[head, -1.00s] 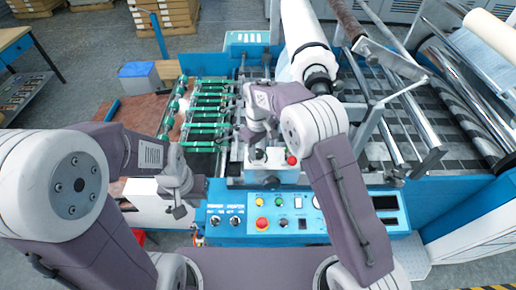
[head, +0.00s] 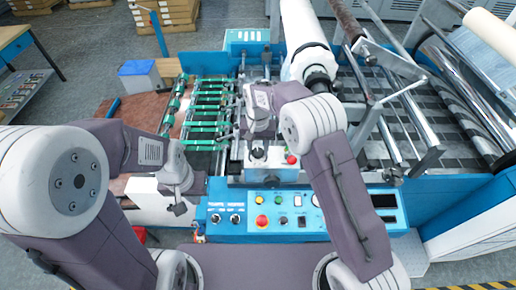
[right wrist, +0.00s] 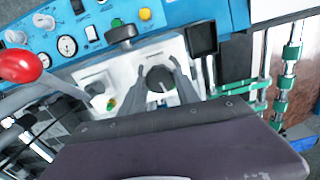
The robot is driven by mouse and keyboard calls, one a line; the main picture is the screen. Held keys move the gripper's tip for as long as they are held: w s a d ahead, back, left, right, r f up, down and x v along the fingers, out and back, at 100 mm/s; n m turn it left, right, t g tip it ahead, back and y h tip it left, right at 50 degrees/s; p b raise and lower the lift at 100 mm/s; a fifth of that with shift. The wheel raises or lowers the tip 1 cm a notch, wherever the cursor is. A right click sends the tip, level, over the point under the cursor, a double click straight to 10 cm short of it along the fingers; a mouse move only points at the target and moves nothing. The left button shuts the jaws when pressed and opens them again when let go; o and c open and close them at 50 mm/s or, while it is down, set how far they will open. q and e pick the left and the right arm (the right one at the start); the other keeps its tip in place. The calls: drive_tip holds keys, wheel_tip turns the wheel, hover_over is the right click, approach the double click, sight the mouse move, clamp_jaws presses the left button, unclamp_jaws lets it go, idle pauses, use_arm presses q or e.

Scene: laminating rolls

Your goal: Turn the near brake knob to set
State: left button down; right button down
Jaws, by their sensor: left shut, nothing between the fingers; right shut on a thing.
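The dark round brake knob (right wrist: 160,78) sits on top of a white box (right wrist: 100,72) on the machine, shown in the right wrist view. My right gripper (right wrist: 162,88) has one finger on each side of it and is shut on it. In the head view the white box (head: 285,175) stands behind the blue control panel (head: 262,222), and my right gripper (head: 258,150) reaches down to its top, hiding most of the knob. I cannot read the knob's setting. My left gripper (head: 180,209) is shut and empty, left of the control panel.
A red ball-ended lever (right wrist: 20,66) stands beside the white box. A second dark knob (right wrist: 122,33) projects from the box's panel side. Green-banded rods (head: 208,110) lie left of the box. A large white roll (head: 306,45) and metal rollers are behind and right.

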sight(258, 151)
drive_tip(key=shift+s+f+m, duration=0.1)
drive_tip(key=shift+f+m, duration=0.05)
drive_tip(key=shift+m, duration=0.55)
drive_tip(key=c, duration=0.9)
unclamp_jaws()
drive_tip(key=shift+r, duration=0.25)
wheel_tip(258, 151, up, 9)
drive_tip(key=shift+f+b, duration=0.2)
drive_tip(key=shift+b, duration=0.55)
